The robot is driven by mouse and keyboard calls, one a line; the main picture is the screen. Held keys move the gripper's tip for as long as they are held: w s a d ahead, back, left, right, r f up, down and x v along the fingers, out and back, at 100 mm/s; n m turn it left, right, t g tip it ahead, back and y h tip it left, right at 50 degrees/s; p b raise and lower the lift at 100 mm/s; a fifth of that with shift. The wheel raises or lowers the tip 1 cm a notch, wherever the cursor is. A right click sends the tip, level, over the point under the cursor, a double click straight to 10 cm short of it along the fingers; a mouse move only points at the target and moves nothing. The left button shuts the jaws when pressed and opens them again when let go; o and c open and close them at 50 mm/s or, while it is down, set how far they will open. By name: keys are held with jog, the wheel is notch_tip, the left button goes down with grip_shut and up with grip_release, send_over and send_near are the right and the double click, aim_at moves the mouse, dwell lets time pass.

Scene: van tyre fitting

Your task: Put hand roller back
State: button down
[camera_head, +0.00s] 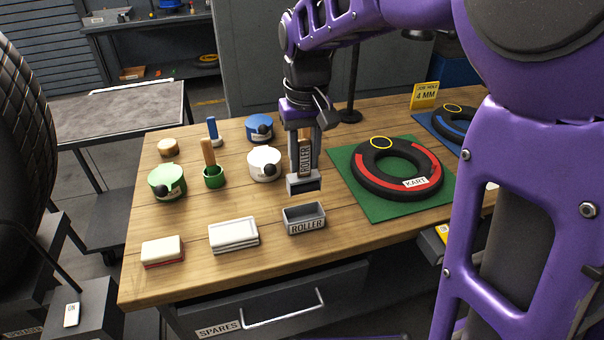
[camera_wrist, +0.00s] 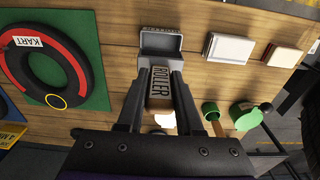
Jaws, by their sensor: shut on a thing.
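My gripper (camera_head: 304,168) is shut on the hand roller (camera_head: 304,157), which has a wooden handle with a ROLLER label and a grey head at the bottom. The roller hangs upright above the table, behind the grey ROLLER holder (camera_head: 305,219). The holder is an open box near the table's front edge, and it looks empty in the head view. In the wrist view the roller (camera_wrist: 160,88) is between the fingers, and its head lies over or close to the holder; I cannot tell how they are separated there.
The green mat (camera_head: 370,207) with a KART tyre (camera_head: 397,170) lies right of the holder. A white block (camera_head: 234,235) and a red-and-white block (camera_head: 163,251) lie left. A white-lidded tin (camera_head: 264,163), green tin (camera_head: 167,181) and green brush pot (camera_head: 213,176) stand behind them.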

notch_tip(320, 180, down, 9)
jog(key=shift+s+f+b, duration=0.1)
jog(key=shift+b, duration=0.7)
jog(key=shift+f, duration=0.15)
jog(key=c, duration=0.6)
grip_release()
jog(key=shift+o, duration=0.2)
jog(key=r, duration=0.4)
jog(key=r+p, duration=0.1)
jog(key=r, duration=0.3)
jog(key=r+p, duration=0.1)
jog(key=r, duration=0.3)
jog(key=shift+s+d+r, duration=0.1)
jog(key=shift+s+r, duration=0.05)
jog(key=shift+s, duration=0.2)
